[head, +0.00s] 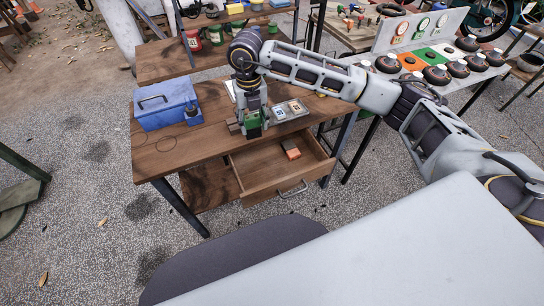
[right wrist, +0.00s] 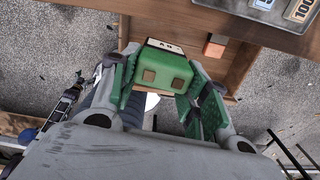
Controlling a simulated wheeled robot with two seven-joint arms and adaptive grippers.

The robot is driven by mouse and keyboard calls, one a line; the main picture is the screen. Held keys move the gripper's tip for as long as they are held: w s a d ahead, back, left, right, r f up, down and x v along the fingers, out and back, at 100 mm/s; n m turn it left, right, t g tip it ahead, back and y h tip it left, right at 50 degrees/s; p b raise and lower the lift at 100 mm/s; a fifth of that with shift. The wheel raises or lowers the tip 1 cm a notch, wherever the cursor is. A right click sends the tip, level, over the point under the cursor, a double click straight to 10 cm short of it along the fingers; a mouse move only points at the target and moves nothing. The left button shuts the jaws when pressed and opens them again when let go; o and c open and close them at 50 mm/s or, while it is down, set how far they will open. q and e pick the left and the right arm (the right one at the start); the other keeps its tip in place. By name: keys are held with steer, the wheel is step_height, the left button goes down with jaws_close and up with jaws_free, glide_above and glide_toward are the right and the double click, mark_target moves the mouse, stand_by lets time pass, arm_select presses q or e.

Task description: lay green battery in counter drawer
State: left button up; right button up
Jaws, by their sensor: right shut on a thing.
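The green battery (right wrist: 165,72) is held between the fingers of my right gripper (right wrist: 165,95), which is shut on it. In the head view the green battery (head: 253,125) shows under my right gripper (head: 253,118), near the front edge of the wooden counter (head: 170,158). The counter drawer (head: 262,180) is pulled open below the counter top, to the right of and below the battery in the head view. An orange and grey block (head: 291,149) lies in the drawer. My left gripper is not in view.
A blue toolbox (head: 166,105) stands at the counter's left. A grey tray with small plates (head: 291,110) lies right of the gripper. A table with round dark objects (head: 436,75) stands at the back right. The drawer's front and left area is clear.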

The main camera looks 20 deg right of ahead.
steer(key=shift+d+m, duration=0.1)
steer(key=shift+m, duration=1.5)
step_height(320, 180, down, 13)
steer(key=shift+f+p, duration=0.2)
steer(key=shift+p, duration=0.25)
steer(key=shift+f, duration=2.25)
steer(key=shift+f, duration=0.15)
steer(key=o, duration=0.8)
steer(key=shift+o, duration=0.2)
